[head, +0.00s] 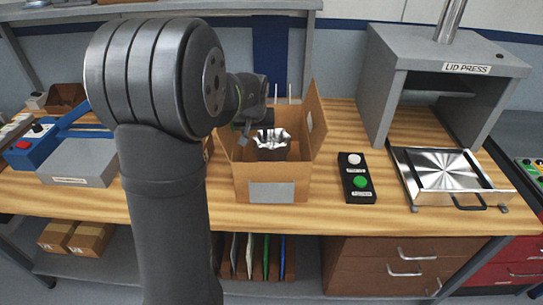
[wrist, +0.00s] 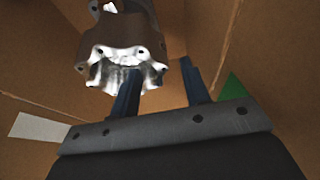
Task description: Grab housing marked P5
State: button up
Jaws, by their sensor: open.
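A housing with a dark body and a bright, jagged-looking silver top (head: 271,139) stands inside an open cardboard box (head: 243,187). In the wrist view the housing (wrist: 125,55) shows a dark flange with holes and a pale inner surface. No P5 marking is readable on it. My gripper (head: 268,124) is in the box mouth, just above the housing. In the wrist view its two blue fingers (wrist: 160,72) are apart. The left finger overlaps the housing's pale rim and the right one is beside its right side. I cannot tell whether either touches it.
Box walls and raised flaps (head: 313,120) stand close around my gripper. A button box (head: 356,178) with white and green buttons is to the right, then a metal plate fixture (head: 450,170) and the lid press (head: 450,58). A grey-and-blue device (head: 80,160) is at left.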

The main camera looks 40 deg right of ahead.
aim_at(257, 139)
jog(key=x, duration=0.5)
jog(key=shift+s+d+f, duration=0.1)
jog(key=shift+f, duration=0.1)
grip_shut()
jog(key=shift+d+r, duration=0.1)
jog(key=shift+r, duration=0.05)
dwell(1.1)
